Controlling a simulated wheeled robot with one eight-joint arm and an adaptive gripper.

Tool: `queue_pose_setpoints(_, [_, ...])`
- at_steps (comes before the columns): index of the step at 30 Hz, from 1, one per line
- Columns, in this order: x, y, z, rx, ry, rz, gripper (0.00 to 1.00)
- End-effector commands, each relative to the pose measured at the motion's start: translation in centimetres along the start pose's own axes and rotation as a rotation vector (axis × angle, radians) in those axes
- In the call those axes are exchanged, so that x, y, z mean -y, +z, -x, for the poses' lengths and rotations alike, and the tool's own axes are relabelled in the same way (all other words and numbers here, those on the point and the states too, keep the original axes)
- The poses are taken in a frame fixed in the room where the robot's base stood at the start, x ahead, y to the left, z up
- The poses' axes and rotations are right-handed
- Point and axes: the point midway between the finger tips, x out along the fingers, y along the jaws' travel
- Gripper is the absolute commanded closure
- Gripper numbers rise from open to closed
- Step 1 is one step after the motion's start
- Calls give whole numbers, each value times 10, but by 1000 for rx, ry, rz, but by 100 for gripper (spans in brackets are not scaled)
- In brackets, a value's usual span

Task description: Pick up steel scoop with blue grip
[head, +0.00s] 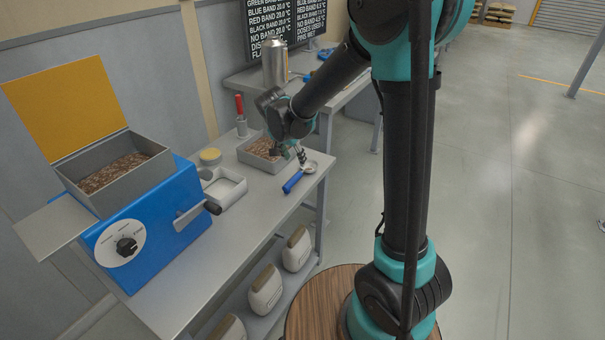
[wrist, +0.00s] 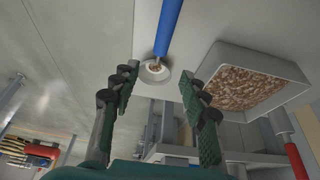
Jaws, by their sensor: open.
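The steel scoop with blue grip (head: 292,182) lies on the grey bench near its front edge, its round steel bowl by the grain tray. In the wrist view its blue grip (wrist: 168,28) runs up to the top edge, and the bowl, with some brown grains in it, shows between my fingertips. My gripper (head: 295,153) is above the bench beside the tray, over the bowl end of the scoop. In the wrist view my gripper (wrist: 159,76) has its two fingers spread wide with nothing held. I cannot tell how high the fingertips are above the scoop.
A grey tray of brown grain (head: 262,152) stands just left of the scoop. A red-handled tool in a holder (head: 241,122), a yellow-lidded jar (head: 210,156), a white tray (head: 225,188) and a blue machine (head: 150,225) stand further along. A metal canister (head: 274,62) stands behind.

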Motion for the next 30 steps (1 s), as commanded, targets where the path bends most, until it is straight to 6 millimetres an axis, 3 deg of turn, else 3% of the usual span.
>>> queue_pose_setpoints(3, [0, 0, -20, 0, 1, -1, 55])
queue_pose_setpoints(13, [0, 0, -44, 0, 0, 0, 55])
queue_pose_setpoints(21, [0, 2, -78, 0, 0, 0, 55])
queue_pose_setpoints(30, [-1, 3, -89, 0, -1, 1, 55])
